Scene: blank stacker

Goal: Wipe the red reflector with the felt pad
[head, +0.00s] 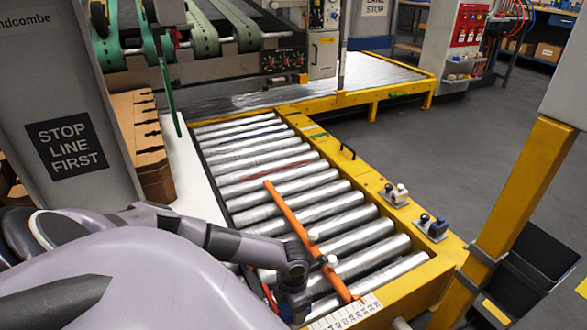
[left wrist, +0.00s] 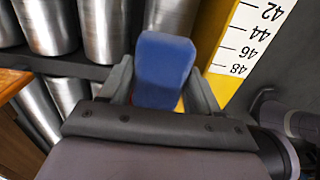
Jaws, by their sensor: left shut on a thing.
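My left gripper (left wrist: 158,82) is shut on a blue block, which looks like the felt pad (left wrist: 164,62), in the left wrist view. The block stands out between the two dark fingers. In the head view my left arm reaches in from the left, and its gripper (head: 292,302) points down over the near end of the roller bed. The pad is hidden there behind the gripper and wrist. I cannot make out a red reflector for sure in either view. My right gripper is not in view.
A long orange bar (head: 290,218) lies slantwise over the metal rollers (head: 275,172), close to my left gripper. A yellow frame (head: 440,270) with two small valve-like fittings edges the bed. A white numbered scale (head: 345,314) lies near the gripper. A yellow post (head: 515,215) stands right.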

